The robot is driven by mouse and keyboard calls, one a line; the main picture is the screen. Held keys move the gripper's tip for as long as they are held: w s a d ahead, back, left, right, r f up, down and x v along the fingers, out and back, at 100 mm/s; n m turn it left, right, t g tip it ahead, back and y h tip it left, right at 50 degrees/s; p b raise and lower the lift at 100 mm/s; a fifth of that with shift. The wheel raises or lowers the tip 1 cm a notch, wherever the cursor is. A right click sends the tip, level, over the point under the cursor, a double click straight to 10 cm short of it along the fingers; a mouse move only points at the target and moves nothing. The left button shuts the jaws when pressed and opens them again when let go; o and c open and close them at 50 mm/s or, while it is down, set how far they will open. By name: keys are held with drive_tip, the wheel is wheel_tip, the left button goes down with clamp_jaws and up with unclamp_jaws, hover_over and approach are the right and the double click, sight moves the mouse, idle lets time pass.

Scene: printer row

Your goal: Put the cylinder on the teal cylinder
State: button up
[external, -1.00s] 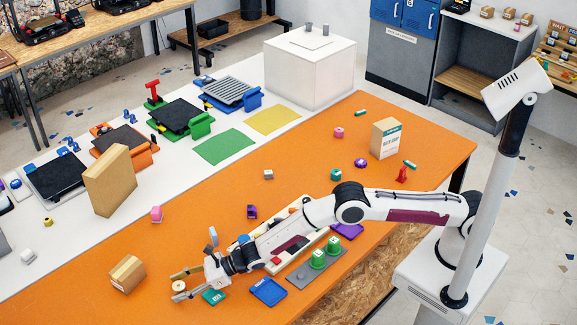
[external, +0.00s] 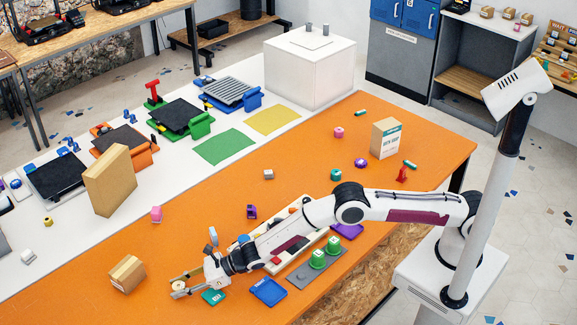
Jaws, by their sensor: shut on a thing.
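My gripper (external: 180,284) is low over the orange table at the front left. Its fingers are shut on a small pale round thing (external: 178,285), which looks like the cylinder; the fingers hide most of it. A small teal piece (external: 336,174) stands on the table beyond my arm. Another teal piece (external: 361,113) lies near the far edge, and a third (external: 410,164) lies at the right by a red piece. I cannot tell for sure which is the teal cylinder. A flat teal object (external: 213,297) with a pale label lies just right of my gripper.
A cardboard box (external: 127,274) stands left of my gripper. A blue tray (external: 268,291) and a grey plate with green pieces (external: 300,278) lie to the right. My arm partly covers a cream tray (external: 291,259). The far middle of the orange table is mostly clear.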

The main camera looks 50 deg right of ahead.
sight(179, 285)
drive_tip(key=shift+r, duration=0.15)
drive_tip(key=shift+r, duration=4.9)
